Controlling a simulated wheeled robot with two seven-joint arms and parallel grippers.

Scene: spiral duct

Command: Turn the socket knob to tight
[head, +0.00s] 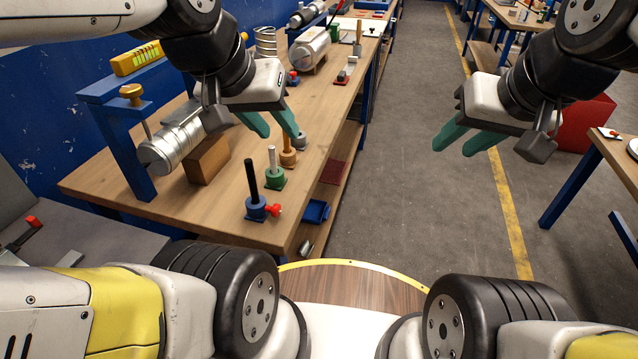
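A blue socket (256,212) holds an upright black rod (252,180) near the front edge of the workbench. A small red knob (274,210) sticks out of its right side. A green socket (274,181) with a pale rod and an orange socket (288,157) stand behind it. My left gripper (281,134) has teal fingers spread apart and empty, above and beyond the sockets, apart from the red knob. My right gripper (453,148) is open and empty over the aisle floor. How tight the knob is cannot be seen.
A silver duct (172,148) lies by a blue frame (125,150) and a wooden block (207,160) on the workbench (200,211). A blue tray (316,212) sits at the bench's right side. The aisle (410,100) is clear; another table (622,155) stands right.

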